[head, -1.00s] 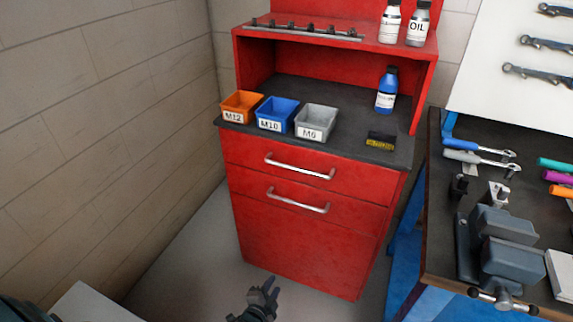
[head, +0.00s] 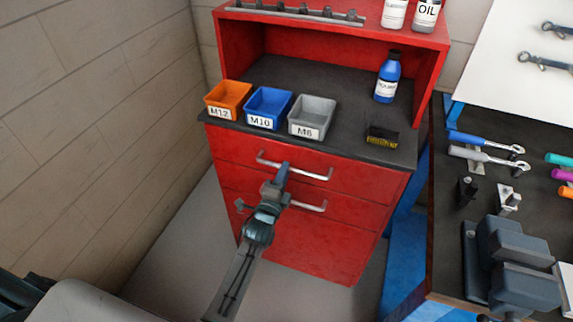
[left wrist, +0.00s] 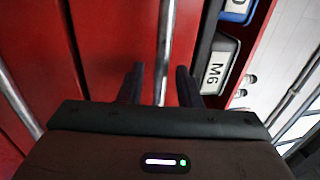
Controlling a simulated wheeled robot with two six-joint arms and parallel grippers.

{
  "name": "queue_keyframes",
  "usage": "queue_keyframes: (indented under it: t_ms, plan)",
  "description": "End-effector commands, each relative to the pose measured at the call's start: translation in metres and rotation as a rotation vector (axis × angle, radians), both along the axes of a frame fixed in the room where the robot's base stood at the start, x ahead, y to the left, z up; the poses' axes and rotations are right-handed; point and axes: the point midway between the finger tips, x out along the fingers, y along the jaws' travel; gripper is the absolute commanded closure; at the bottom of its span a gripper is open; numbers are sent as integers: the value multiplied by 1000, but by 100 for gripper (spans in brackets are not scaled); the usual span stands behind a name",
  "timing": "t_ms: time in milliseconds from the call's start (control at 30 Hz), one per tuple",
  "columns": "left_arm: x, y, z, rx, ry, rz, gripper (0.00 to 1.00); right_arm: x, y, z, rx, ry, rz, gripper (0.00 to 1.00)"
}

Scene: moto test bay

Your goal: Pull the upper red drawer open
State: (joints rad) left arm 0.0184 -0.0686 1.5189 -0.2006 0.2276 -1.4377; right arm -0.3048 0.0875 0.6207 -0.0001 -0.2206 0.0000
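The upper red drawer (head: 362,180) sits under the dark worktop and looks closed, flush with the cabinet front. Its silver handle (head: 315,175) is a horizontal bar, partly behind my left gripper (head: 277,183). In the left wrist view, the handle (left wrist: 164,40) runs between the two separated fingers of my left gripper (left wrist: 160,85), with a gap on each side. My left gripper is open and holds nothing. The lower drawer's handle (head: 312,207) is partly covered by the gripper; a bar at the left also shows in the left wrist view (left wrist: 18,100). My right gripper is not in view.
Orange (head: 228,100), blue (head: 268,108) and grey (head: 312,117) bins stand along the worktop edge (head: 350,150), above the drawer. A blue bottle (head: 387,78) stands behind. A bench with a vise (head: 515,265) is at the right. Floor before the cabinet's left side is clear.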

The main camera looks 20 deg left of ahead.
Motion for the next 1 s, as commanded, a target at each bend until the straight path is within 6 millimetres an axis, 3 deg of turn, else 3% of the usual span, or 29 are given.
queue_keyframes:
  t_ms: [200, 533, 700, 1000]
  plan:
    - [21, -1, 4, 1, 0, 0, 69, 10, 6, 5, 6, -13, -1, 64]
    - [24, -1, 4, 0, 1, 0, 69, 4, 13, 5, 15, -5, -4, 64]
    - [23, -1, 3, 0, 2, 0, 100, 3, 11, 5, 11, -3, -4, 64]
    - [20, -1, 4, 0, 2, 0, 100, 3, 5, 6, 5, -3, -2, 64]
